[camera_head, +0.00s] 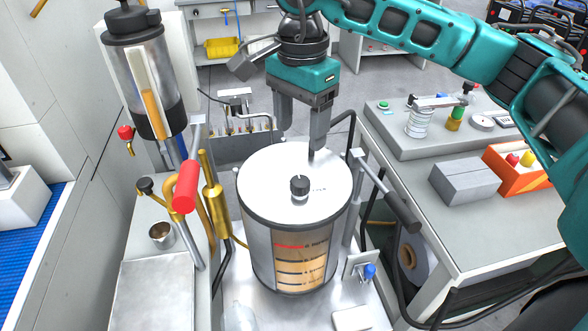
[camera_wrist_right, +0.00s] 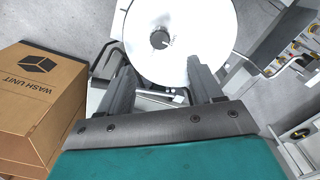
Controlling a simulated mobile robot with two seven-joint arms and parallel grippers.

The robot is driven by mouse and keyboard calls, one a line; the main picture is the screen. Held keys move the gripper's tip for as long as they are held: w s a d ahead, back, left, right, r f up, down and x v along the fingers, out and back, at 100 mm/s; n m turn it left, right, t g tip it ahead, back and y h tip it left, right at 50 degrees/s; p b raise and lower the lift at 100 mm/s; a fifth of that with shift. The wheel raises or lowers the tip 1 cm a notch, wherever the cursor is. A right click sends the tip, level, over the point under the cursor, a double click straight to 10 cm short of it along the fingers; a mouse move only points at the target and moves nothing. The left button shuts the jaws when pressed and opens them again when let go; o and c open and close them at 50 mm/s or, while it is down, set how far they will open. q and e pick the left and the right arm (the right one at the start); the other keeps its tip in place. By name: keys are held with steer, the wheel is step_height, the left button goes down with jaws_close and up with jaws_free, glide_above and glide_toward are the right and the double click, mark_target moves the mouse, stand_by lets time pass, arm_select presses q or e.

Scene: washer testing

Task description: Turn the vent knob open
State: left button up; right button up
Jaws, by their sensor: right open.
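The vent knob (camera_head: 299,187) is a small black knob on the white round lid (camera_head: 262,172) of a metal cylinder with a clear window. My right gripper (camera_head: 298,143) points down above the far part of the lid, behind the knob, with its fingers apart and nothing between them. In the right wrist view the knob (camera_wrist_right: 159,40) lies beyond the fingertips of the open gripper (camera_wrist_right: 160,72), close to midway between them. The gripper does not touch the knob. My left gripper is not in view.
A red-handled lever (camera_head: 186,187) stands left of the cylinder and a dark-handled lever (camera_head: 402,210) right of it. A tall dark canister (camera_head: 138,75) is at the upper left. A bench with a grey block (camera_head: 464,181) is at the right. A cardboard box (camera_wrist_right: 40,100) shows in the wrist view.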

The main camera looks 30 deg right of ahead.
mark_target(299, 181)
step_height(299, 181, down, 11)
steer(key=shift+f, duration=0.15)
steer(key=shift+c, duration=0.2)
steer(key=c, duration=1)
